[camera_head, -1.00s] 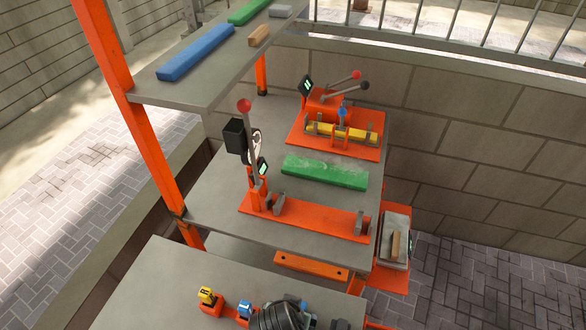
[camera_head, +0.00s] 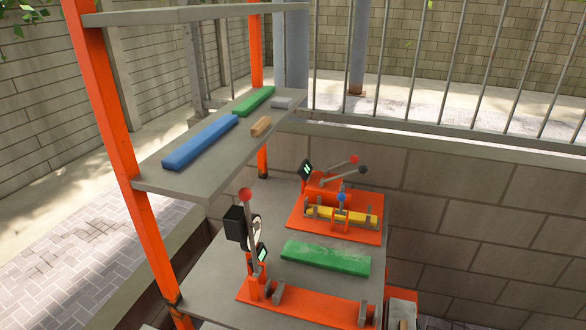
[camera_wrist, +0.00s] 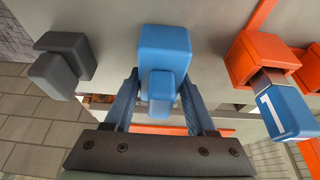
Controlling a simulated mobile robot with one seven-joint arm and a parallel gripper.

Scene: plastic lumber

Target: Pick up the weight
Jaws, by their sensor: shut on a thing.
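In the wrist view, a blue weight (camera_wrist: 165,50) with a smaller blue block on it sits between the two blue fingers of my gripper (camera_wrist: 160,88). The fingers are shut on its narrower part. A grey surface lies behind the weight; I cannot tell whether the weight touches it. A dark grey weight of similar shape (camera_wrist: 64,62) stands apart to the left. My gripper is out of the head view.
Right of the fingers in the wrist view are an orange bracket (camera_wrist: 262,56) and a blue piece marked 1 (camera_wrist: 287,108). The head view shows a shelf (camera_head: 160,183), a blue bar (camera_head: 200,142), a green bar (camera_head: 326,257) and a lever fixture (camera_head: 330,208).

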